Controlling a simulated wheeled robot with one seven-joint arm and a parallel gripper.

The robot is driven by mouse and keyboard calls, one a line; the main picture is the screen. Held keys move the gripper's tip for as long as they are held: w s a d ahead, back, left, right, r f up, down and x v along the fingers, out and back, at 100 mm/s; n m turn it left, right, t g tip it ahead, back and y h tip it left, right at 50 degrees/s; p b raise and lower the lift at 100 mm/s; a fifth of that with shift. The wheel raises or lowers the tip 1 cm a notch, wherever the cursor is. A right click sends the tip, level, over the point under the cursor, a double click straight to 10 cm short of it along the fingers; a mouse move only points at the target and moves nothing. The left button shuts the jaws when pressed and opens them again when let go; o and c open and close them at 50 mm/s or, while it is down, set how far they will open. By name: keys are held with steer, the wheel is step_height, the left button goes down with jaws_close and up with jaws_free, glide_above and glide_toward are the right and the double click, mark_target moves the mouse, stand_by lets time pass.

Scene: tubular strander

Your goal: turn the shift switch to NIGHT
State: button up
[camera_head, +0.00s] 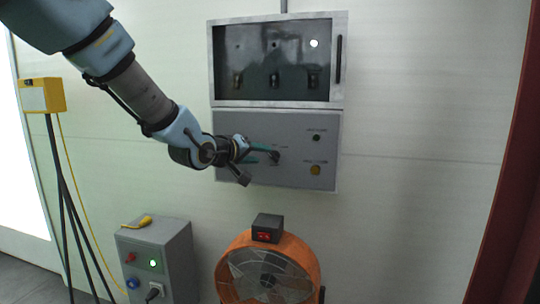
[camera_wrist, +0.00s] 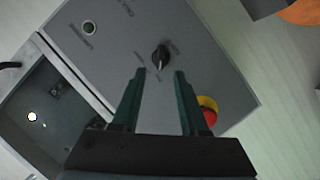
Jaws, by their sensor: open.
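The shift switch (camera_wrist: 160,57) is a small black rotary knob with a pale pointer line on the grey control panel (camera_wrist: 200,75). Small labels surround it, too small and tilted to read surely. In the wrist view the knob lies just beyond and between the fingertips of my gripper (camera_wrist: 159,73). The two green fingers are open, one on each side, with no visible contact. In the head view my gripper (camera_head: 268,153) reaches the middle of the lower panel (camera_head: 225,122). The knob (camera_head: 276,156) is partly hidden there by the fingers.
A red push button on a yellow base (camera_wrist: 207,110) sits close to the right finger. A green button (camera_wrist: 89,28) is farther away. A dark-windowed cabinet (camera_head: 278,60) is above the panel. Below stand an orange fan (camera_head: 305,262) and a grey box (camera_head: 178,262).

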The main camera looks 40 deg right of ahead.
mark_target(271, 155)
steer(key=shift+p+x, duration=0.5)
steer(key=shift+x, duration=2.25)
steer(key=shift+w, duration=0.1)
steer(key=shift+c, duration=0.3)
jaws_close()
